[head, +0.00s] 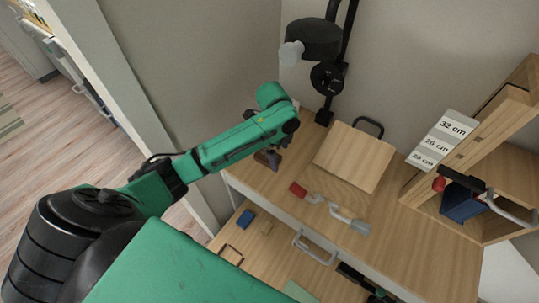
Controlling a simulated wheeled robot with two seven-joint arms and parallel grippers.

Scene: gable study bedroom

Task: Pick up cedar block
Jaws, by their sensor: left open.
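My left arm reaches in from the left, and its gripper (281,142) is over the back left of the desk, pointing down and open. The arm's wrist partly hides it. A small dark reddish-brown piece (266,159) shows just below the gripper, on the desk's left part; I cannot tell whether it is the cedar block or whether the fingers touch it. A small tan wooden block (266,228) lies in the open drawer, beside a blue block (246,218).
The desk (420,240) holds a tilted wooden board (353,156), a red-ended tool (299,189) and a grey-handled tool (350,220). A lamp (313,40) stands behind. A wooden shelf (510,165) stands right. The drawer (318,278) is open in front.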

